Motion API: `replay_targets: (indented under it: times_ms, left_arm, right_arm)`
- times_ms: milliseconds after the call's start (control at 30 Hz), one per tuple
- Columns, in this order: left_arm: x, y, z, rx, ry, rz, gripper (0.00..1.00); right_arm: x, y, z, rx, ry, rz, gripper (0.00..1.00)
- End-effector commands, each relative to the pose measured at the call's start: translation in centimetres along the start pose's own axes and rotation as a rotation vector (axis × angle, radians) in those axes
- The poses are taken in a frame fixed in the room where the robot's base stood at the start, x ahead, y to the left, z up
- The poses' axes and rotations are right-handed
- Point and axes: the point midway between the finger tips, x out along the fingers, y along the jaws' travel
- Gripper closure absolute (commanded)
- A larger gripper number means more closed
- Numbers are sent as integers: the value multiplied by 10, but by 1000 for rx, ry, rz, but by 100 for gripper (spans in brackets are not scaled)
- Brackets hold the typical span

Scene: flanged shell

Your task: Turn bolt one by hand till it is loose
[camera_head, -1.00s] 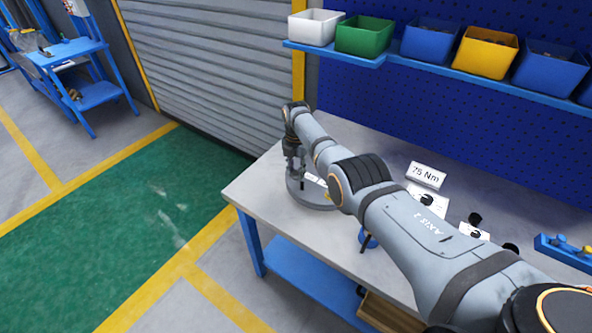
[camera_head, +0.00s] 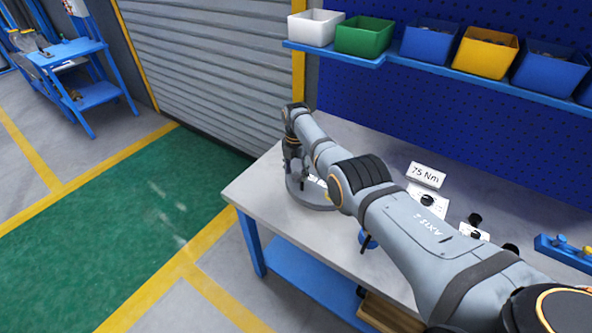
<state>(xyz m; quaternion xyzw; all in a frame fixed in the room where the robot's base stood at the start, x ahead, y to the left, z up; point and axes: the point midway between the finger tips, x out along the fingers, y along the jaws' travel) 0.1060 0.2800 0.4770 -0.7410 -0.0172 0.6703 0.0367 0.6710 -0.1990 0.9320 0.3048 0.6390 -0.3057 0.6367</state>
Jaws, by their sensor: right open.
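The flanged shell (camera_head: 308,199) is a round grey part near the left end of the workbench. My right arm reaches across the bench from the lower right. My right gripper (camera_head: 296,180) points down over the shell and is open. The gripper and arm cover much of the shell, and I cannot make out bolt one or whether the fingers touch it. My left gripper is not in view.
The grey workbench (camera_head: 262,190) has a sign reading 75 Nm (camera_head: 427,174). Small dark knob-like parts on white cards lie right of my arm. A blue rack (camera_head: 566,252) is at the right. Bins line a shelf above. Green floor (camera_head: 110,220) is clear.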

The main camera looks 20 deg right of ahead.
Motion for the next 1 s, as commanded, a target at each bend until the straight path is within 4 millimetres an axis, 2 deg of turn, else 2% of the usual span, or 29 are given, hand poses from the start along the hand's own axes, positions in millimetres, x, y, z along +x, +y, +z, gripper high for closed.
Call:
replay_targets:
  times_ms: [167,267,400,600,733,1000]
  left_arm:
    - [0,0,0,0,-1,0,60]
    - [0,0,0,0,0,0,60]
    - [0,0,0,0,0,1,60]
    - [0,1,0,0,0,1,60]
    - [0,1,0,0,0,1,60]
    - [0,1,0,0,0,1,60]
  right_arm:
    - [-16,1,1,0,-3,3,49]
    - [-37,1,1,0,-4,6,49]
    - [-74,1,1,0,-3,4,49]
    - [-109,0,0,0,0,0,49]
    - [-118,0,0,0,1,-1,49]
    - [-119,0,0,0,1,-1,49]
